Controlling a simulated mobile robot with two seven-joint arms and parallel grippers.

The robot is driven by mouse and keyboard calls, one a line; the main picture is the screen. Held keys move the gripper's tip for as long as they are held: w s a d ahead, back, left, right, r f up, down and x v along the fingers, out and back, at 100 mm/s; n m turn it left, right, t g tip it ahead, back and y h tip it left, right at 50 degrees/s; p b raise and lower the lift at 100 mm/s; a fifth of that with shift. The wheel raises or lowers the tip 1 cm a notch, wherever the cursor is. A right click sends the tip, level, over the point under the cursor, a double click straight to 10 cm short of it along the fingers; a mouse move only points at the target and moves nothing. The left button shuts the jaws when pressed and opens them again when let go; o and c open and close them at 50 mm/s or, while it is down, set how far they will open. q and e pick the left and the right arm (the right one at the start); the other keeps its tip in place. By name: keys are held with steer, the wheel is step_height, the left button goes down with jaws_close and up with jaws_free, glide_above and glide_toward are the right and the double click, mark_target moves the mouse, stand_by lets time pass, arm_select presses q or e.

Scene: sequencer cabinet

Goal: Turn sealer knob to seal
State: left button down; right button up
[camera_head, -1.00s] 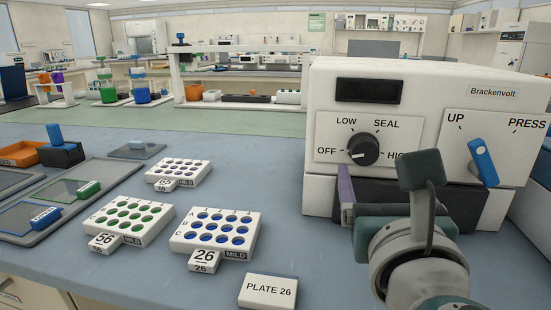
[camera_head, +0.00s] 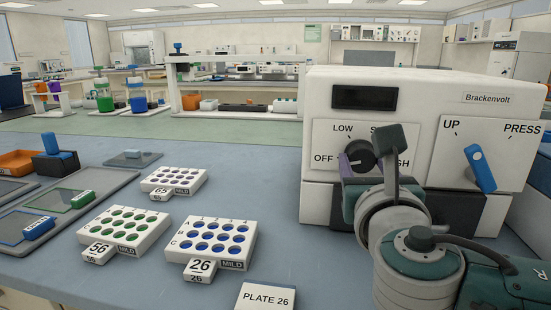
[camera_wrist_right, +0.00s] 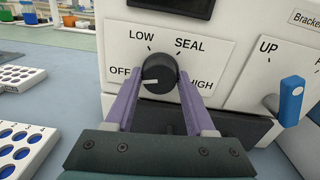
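The black sealer knob (camera_wrist_right: 160,72) is on the front of the white Brackenvolt sealer (camera_head: 420,88). Its dial is labelled OFF, LOW, SEAL and HIGH. In the right wrist view its white mark points left, toward OFF. My right gripper (camera_wrist_right: 160,76) is open, with its two purple fingers on either side of the knob, tips close to its sides; I cannot tell whether they touch it. In the head view the knob (camera_head: 358,154) is partly covered by my right gripper (camera_head: 352,164), and the arm hides part of SEAL and HIGH. My left gripper is not in view.
A blue lever (camera_head: 480,168) stands right of the dial, by UP and PRESS. Well racks (camera_head: 212,243) and a PLATE 26 block (camera_head: 265,297) are on the blue bench to the left. The bench just left of the sealer is clear.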

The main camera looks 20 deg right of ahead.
jaws_close()
